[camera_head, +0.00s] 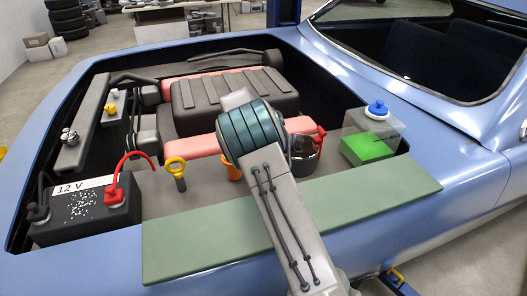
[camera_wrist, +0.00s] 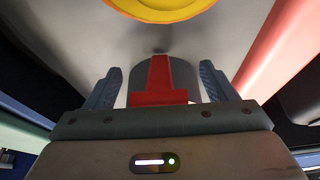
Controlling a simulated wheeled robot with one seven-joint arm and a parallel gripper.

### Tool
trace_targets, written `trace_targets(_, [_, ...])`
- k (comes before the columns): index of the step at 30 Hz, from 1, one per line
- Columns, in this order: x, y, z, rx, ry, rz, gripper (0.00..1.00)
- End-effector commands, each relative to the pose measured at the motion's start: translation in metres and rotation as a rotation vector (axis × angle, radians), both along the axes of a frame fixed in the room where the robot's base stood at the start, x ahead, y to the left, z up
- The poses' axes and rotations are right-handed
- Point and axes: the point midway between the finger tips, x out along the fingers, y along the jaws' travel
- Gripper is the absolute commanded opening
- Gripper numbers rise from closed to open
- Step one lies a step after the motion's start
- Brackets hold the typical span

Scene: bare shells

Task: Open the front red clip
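In the wrist view, a red T-shaped clip (camera_wrist: 159,82) stands upright against a grey rounded body (camera_wrist: 187,75). My gripper (camera_wrist: 160,78) is open, with one blue-grey finger on each side of the clip. Gaps show between the clip and both fingers, and the clip's wide lower end is close to the palm. In the head view, a small red clip (camera_head: 320,131) shows on a dark round canister (camera_head: 308,164) just right of my wrist. My fingers are hidden there behind my arm. I cannot tell for certain that both views show the same clip.
A 12 V battery (camera_head: 75,215) with a red terminal clamp (camera_head: 114,195) sits at left. A yellow ring handle (camera_head: 176,166) and an orange cap (camera_head: 231,170) stand left of my wrist. A tank with green fluid (camera_head: 367,147) is at right. The green front panel (camera_head: 190,243) is clear.

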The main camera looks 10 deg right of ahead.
Motion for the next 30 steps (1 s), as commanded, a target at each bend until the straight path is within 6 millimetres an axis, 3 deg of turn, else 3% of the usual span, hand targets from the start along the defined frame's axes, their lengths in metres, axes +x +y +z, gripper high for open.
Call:
trace_targets(6, [0.0, -0.004, 0.002, -0.003, -0.001, -0.005, 0.79])
trace_targets(10, [0.0, 0.002, 0.014, -0.002, -0.003, -0.002, 0.79])
trace_targets(21, [-0.006, 0.034, 0.09, -0.001, -0.004, 0.001, 0.79])
trace_targets(30, [-0.01, 0.049, 0.126, -0.002, -0.001, 0.001, 0.79])
